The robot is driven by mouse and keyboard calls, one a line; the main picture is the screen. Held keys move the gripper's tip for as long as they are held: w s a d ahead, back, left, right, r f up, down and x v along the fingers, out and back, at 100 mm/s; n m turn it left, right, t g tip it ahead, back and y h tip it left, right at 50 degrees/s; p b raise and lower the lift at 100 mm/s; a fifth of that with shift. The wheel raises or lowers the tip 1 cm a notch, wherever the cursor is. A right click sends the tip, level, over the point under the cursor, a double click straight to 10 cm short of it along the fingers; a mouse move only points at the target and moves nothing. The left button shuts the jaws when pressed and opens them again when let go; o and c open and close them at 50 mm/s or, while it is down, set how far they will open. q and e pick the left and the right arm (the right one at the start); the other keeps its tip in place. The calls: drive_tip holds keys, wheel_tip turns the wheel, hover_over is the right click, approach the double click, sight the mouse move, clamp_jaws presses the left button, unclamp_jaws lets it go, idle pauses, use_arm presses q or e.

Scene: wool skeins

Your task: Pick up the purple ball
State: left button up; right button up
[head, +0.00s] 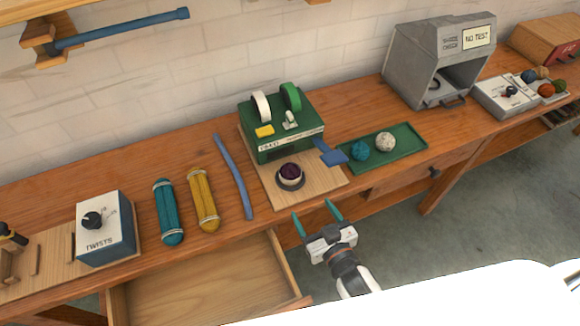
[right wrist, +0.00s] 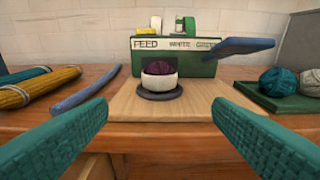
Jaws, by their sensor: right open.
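The purple ball (head: 290,172) sits in a small white cup on a dark round base, on the wooden board in front of the green machine. In the right wrist view the purple ball (right wrist: 159,68) shows above the rim of the white cup (right wrist: 159,82), straight ahead between my fingers. My right gripper (head: 318,216) is open and empty, its teal fingers spread just off the table's front edge, short of the cup. In the right wrist view my right gripper (right wrist: 160,140) has a finger at each lower corner. My left gripper is not in view.
The green machine (head: 283,128) stands behind the cup, with a blue paddle (head: 329,152) sticking out to the right. A green tray (head: 405,150) holds a teal ball and a white ball. Teal (head: 168,212) and yellow (head: 203,200) skeins lie left. An open drawer (head: 200,285) juts out below.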

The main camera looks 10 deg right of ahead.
sight(295, 181)
drive_tip(key=x, duration=0.4)
drive_tip(key=r+p+x, duration=0.1)
drive_tip(key=x, duration=0.1)
drive_tip(key=shift+w, duration=0.25)
drive_tip(key=shift+w+a+f, duration=0.15)
drive_tip(key=shift+w, duration=0.3)
drive_tip(key=x, duration=0.4)
drive_tip(key=shift+w+a+f+p, duration=0.1)
drive_tip(key=shift+w+f+p, duration=0.2)
drive_tip(key=shift+p, duration=0.1)
drive_tip(key=shift+s, duration=0.1)
drive_tip(key=shift+c, duration=1)
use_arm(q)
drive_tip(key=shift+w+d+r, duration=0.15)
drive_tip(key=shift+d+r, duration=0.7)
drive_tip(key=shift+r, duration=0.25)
use_arm(e)
drive_tip(key=c, duration=0.9)
